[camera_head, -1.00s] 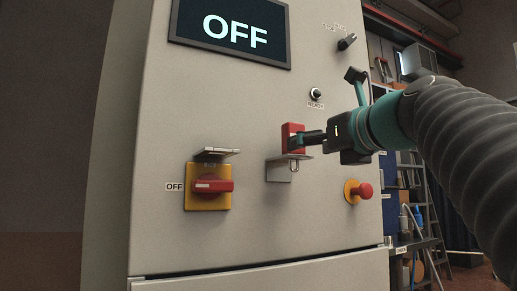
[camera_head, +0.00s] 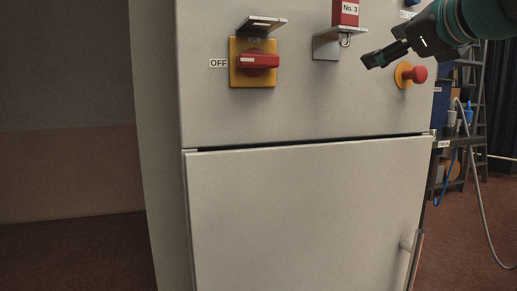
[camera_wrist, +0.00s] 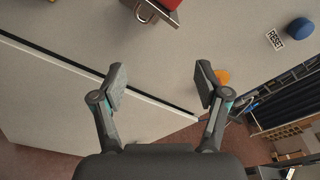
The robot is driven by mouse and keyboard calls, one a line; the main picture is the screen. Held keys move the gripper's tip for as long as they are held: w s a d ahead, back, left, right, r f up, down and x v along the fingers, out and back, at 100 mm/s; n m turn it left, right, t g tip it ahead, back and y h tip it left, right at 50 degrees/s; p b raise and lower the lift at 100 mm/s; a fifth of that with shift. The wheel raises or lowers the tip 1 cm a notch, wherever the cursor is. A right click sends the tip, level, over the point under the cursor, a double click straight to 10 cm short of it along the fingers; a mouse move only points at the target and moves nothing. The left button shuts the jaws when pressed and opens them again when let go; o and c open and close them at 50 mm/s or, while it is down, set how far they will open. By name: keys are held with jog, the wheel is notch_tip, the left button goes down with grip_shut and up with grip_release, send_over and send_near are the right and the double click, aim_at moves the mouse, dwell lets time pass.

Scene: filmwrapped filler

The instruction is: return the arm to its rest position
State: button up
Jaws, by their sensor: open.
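My gripper (camera_head: 386,56) is in front of the grey cabinet (camera_head: 300,200), at the upper right of the head view. It is open and empty, right of the red padlock (camera_head: 346,12) marked "No. 3" and left of the red mushroom button (camera_head: 417,74). In the wrist view my gripper's two fingers (camera_wrist: 160,88) stand wide apart with nothing between them. The padlock sits at a small metal bracket (camera_head: 326,45), apart from the fingers. My arm runs out of the head view at the top right.
A red rotary switch (camera_head: 260,61) on a yellow plate points at "OFF", with a metal bracket (camera_head: 262,24) above it. A door handle (camera_head: 413,258) projects at the lower right. A ladder (camera_head: 476,90) and a grey hose (camera_head: 480,200) are behind on the right. The left floor is clear.

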notch_tip(320, 180, down, 25)
jog(key=s+d+n+g+h, duration=0.1)
jog(key=d+n+g+h, duration=0.35)
jog(key=n, duration=0.75)
jog(key=s+a+f+n+g, duration=0.2)
jog(key=s+a+f+n, duration=0.1)
jog(key=f, duration=0.5)
jog(key=s+a+f+n+g, duration=0.2)
jog(key=s+a+f+n, duration=0.2)
jog(key=f, duration=0.5)
jog(key=s+a+f+n+g, duration=0.2)
jog(key=s+a+f+n, duration=0.1)
jog(key=s+f+n, duration=0.3)
notch_tip(320, 180, down, 3)
jog(key=s, duration=0.2)
jog(key=shift+s+a+r+n+y, duration=0.15)
jog(key=shift+s+a+n+y, duration=0.05)
jog(key=shift+s+n+y, duration=0.15)
